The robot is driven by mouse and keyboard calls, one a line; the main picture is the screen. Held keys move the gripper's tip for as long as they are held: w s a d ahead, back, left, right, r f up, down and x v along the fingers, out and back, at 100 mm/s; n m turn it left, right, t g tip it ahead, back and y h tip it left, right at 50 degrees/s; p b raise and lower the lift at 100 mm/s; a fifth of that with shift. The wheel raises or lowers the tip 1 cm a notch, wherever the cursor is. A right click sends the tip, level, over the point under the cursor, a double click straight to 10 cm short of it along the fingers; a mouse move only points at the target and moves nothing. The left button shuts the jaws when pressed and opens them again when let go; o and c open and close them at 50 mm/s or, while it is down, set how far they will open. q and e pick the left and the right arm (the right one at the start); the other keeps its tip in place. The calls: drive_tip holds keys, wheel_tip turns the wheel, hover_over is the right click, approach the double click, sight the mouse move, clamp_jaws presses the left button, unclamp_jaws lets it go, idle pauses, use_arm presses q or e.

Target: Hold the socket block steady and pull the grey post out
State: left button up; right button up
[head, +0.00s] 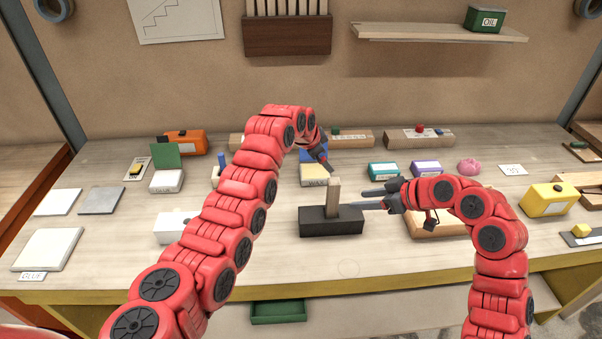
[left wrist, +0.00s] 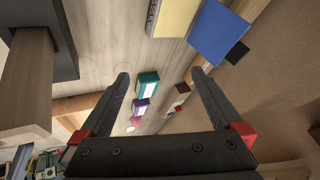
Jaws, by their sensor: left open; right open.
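The dark socket block (head: 331,224) sits on the bench near the middle front. A greyish-tan post (head: 334,194) stands upright in it; its lower end is hidden inside. My right gripper (head: 358,199) is open, just right of the post, with its fingers pointing left towards it. My left gripper (head: 328,167) is open and empty, above and behind the post in the head view. In the left wrist view, its spread fingers (left wrist: 160,78) have nothing between them. The block (left wrist: 62,40) and post (left wrist: 28,90) show at the left edge there, apart from the fingers.
A blue and cream box (head: 314,176) stands behind the block. Teal (head: 383,170) and purple (head: 425,168) boxes stand behind my right gripper. A wooden board (head: 430,226) lies under my right wrist. The bench in front of the block is clear.

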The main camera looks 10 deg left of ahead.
sight(301, 215)
use_arm(q)
drive_tip(key=s+a+r+m+g+y, duration=0.1)
drive_tip(key=s+a+r+m+g, duration=0.15)
drive_tip(key=s, duration=0.45)
drive_tip(key=s+a+r+m+g+y, duration=0.1)
drive_tip(key=s+r+g+y, duration=0.1)
drive_tip(key=s+g, duration=0.35)
drive_tip(key=shift+t, duration=0.8)
drive_tip(key=f, duration=0.5)
drive_tip(key=s+f, duration=0.1)
drive_tip(key=f, duration=1.1)
drive_tip(key=shift+s+d+f, duration=0.15)
drive_tip(key=shift+s+f, duration=0.1)
drive_tip(key=shift+s, duration=0.05)
